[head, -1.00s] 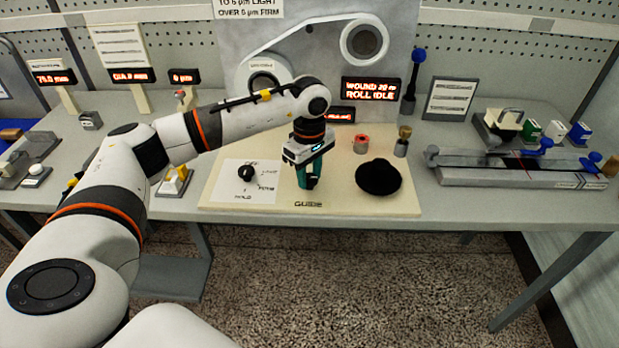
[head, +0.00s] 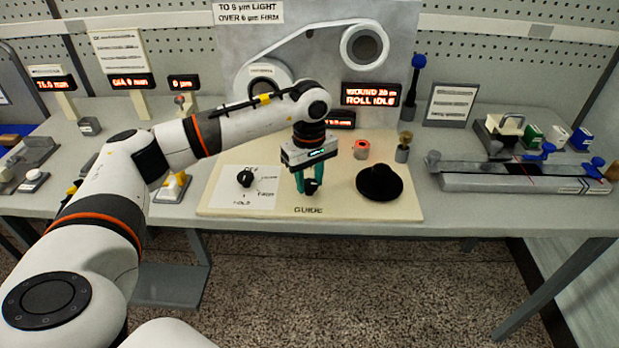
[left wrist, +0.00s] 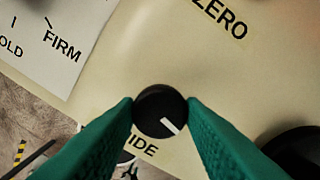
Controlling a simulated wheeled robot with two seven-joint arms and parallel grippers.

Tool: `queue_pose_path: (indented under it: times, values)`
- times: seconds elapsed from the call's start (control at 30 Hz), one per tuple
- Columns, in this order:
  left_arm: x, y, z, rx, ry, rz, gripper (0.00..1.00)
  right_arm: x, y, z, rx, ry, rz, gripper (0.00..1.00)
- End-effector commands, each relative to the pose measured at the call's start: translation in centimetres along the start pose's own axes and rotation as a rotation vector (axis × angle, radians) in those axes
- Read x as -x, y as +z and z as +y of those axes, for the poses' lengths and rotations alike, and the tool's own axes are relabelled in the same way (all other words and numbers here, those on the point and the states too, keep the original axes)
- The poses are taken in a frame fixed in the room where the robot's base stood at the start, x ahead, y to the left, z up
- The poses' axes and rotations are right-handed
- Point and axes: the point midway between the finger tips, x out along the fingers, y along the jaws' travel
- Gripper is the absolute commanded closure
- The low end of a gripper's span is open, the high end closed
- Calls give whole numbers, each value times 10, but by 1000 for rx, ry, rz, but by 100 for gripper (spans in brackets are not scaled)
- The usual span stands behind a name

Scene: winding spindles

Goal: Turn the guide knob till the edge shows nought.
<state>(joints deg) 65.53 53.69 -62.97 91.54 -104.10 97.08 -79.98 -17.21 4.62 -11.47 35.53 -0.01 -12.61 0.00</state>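The guide knob (left wrist: 153,105) is a small black round knob with a white pointer line, on the cream panel (head: 215,200) above the word GUIDE. In the left wrist view its pointer slants to the lower right. My left gripper (head: 312,190) is over the knob from above. Its green fingers (left wrist: 160,108) lie against the knob on both sides. The knob also shows small and dark between the fingertips in the head view (head: 311,187). A small red-lit readout (head: 342,119) behind my wrist is partly hidden, and its figure is too small to read. My right gripper is out of view.
A selector knob (head: 245,178) on a white plate stands left of the gripper. A wide black knob (head: 379,183) stands close on the right. A red-topped spindle (head: 361,148) and a grey post (head: 402,150) are behind. A long rail fixture (head: 520,181) lies further right.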

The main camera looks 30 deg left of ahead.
Motion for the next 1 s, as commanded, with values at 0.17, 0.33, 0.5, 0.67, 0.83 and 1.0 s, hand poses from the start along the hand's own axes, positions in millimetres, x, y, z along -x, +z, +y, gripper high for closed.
queue_pose_path:
  times: [0.17, 0.33, 0.5, 0.67, 0.83, 1.0]
  values:
    - [1, 1, 0, 2, -3, -1, 43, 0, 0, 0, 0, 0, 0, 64]
    - [1, 0, 0, 2, -2, -1, 43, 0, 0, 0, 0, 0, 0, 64]
    - [6, 0, 0, 1, -2, -1, 43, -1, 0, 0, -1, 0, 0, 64]
    - [31, 1, -1, 1, -6, -2, 43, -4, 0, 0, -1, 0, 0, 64]
    - [69, 0, -1, 2, -6, -2, 43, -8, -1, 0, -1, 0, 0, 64]
    - [101, 0, -1, 2, -6, -2, 43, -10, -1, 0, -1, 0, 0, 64]
